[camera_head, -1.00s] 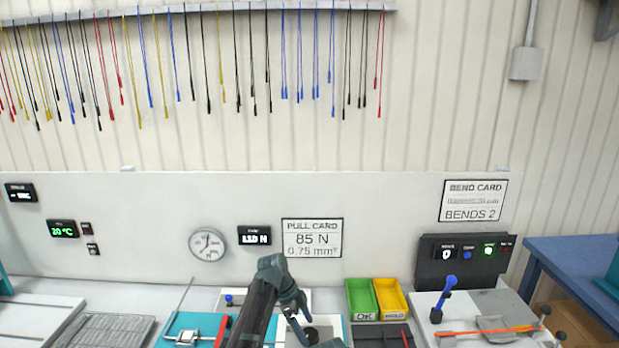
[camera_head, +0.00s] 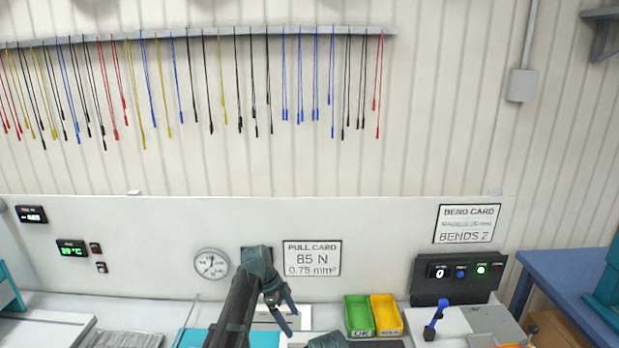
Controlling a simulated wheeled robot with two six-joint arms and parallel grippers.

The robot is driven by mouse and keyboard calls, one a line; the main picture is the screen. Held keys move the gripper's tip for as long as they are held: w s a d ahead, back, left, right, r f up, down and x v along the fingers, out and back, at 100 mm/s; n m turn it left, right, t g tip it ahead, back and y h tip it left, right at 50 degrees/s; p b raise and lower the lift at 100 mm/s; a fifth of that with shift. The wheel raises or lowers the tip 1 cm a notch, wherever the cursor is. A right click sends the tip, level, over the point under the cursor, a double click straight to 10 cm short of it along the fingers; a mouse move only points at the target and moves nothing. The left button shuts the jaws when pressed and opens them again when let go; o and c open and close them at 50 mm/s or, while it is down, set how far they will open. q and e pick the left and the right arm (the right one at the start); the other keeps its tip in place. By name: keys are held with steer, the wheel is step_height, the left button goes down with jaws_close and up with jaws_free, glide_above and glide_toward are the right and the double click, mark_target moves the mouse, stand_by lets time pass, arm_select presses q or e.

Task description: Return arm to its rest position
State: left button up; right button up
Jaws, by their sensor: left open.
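My left arm comes up from the bottom middle, and my left gripper (camera_head: 290,322) is at its end, below the pull card (camera_head: 312,258). Its jaws are open and point down and to the right, with nothing seen between them. The gripper is over the white and teal fixture on the bench, left of the green bin (camera_head: 359,316). A dark, rounded part at the bottom edge beside it is cut off, and I cannot tell what it is. My right gripper is not in view.
A yellow bin (camera_head: 386,314) stands beside the green one. A bend fixture with a blue lever (camera_head: 435,320) is to the right, before a dark control box (camera_head: 458,280). A blue table (camera_head: 570,262) is at far right. Cables (camera_head: 190,85) hang on the wall above.

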arm_select(q)
steer(key=b+x, duration=1.2)
steer(key=x, duration=0.2)
steer(key=shift+s, duration=0.15)
steer(key=n+t, duration=0.1)
steer(key=n, duration=0.2)
steer(key=shift+s+r, duration=0.1)
steer(key=shift+s, duration=0.05)
steer(key=n+t, duration=0.1)
steer(key=n, duration=0.2)
steer(key=n+t, duration=0.1)
steer(key=n, duration=0.2)
steer(key=shift+d+y, duration=0.15)
steer(key=shift+y, duration=0.25)
steer(key=shift+t, duration=0.3)
